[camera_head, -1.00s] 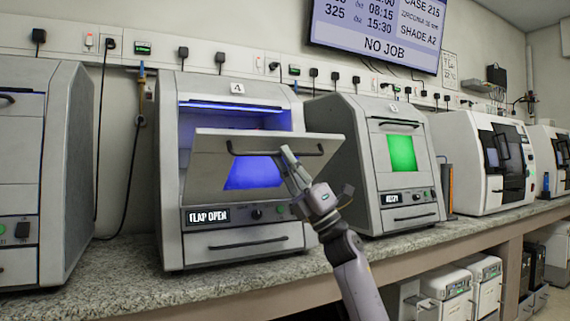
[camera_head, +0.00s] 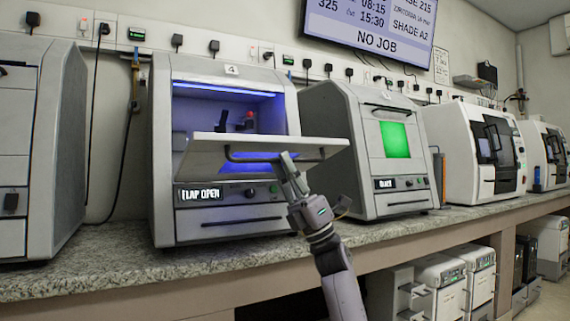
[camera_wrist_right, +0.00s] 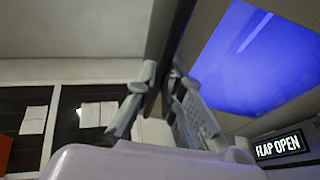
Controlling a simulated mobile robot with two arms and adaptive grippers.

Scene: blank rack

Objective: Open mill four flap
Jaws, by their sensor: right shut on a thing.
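Mill four (camera_head: 222,66), marked 4, stands on the counter with its display (camera_head: 202,193) reading FLAP OPEN. Its flap (camera_head: 206,142) is swung down to nearly level, jutting out from the lit chamber (camera_head: 228,108). A dark bar handle (camera_head: 245,157) runs along the flap. My right gripper (camera_head: 288,165) is shut on the handle near its right end. In the right wrist view my right gripper's fingers (camera_wrist_right: 160,95) close around the dark bar, with the blue flap window (camera_wrist_right: 255,60) beside them. My left gripper is not in view.
A mill with a green window (camera_head: 394,140) stands close on the right, and another grey mill (camera_head: 30,150) on the left. White machines (camera_head: 470,150) stand farther right. The granite counter's front edge (camera_head: 120,270) runs below the mills.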

